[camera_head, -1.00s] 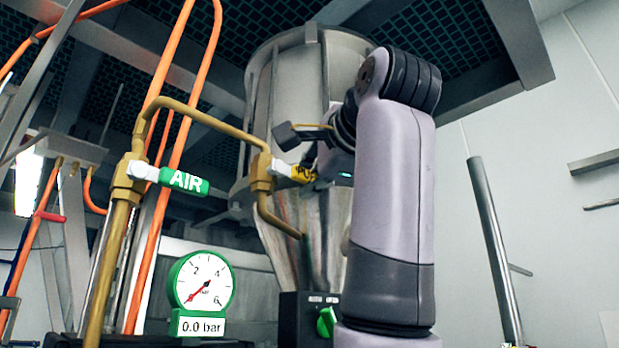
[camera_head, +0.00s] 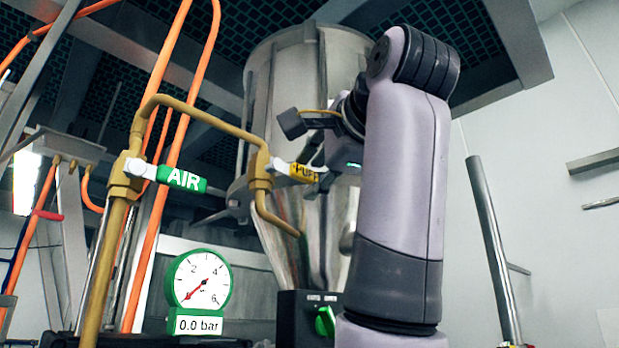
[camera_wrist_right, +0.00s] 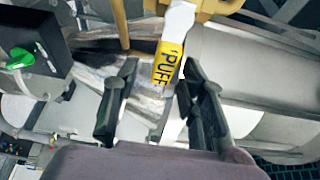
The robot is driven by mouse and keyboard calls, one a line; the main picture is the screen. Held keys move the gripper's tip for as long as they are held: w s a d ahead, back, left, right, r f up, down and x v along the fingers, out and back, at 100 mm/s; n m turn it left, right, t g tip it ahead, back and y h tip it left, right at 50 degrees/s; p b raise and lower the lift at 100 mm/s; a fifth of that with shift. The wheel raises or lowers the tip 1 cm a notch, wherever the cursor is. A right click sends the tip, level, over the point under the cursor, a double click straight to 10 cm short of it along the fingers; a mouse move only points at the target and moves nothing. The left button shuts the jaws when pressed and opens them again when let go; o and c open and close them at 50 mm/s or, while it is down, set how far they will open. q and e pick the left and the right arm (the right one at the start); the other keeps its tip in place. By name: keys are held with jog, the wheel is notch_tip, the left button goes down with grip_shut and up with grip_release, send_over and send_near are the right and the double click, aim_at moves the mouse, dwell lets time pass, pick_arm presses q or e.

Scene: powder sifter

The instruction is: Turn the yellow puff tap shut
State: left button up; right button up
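The yellow puff tap handle (camera_head: 303,172), marked PUFF, sticks out to the right from a brass valve (camera_head: 260,170) on the pipe, with a white stem between. My right gripper (camera_head: 306,150) is beside the handle's outer end, coming from the right. In the right wrist view the PUFF handle (camera_wrist_right: 168,62) reaches between the two open dark fingers (camera_wrist_right: 160,72), with a gap visible on each side, narrower on the right. My left gripper is not in view.
A green AIR handle (camera_head: 182,180) sits on the left valve. A gauge (camera_head: 201,280) reads 0.0 bar. The steel hopper (camera_head: 285,85) stands behind the puff tap. A black box with a green knob (camera_head: 325,321) is below. Orange pipes (camera_head: 150,210) rise at the left.

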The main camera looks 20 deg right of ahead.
jog(key=s, duration=0.5)
jog(key=shift+s+a, duration=0.15)
dwell(0.4)
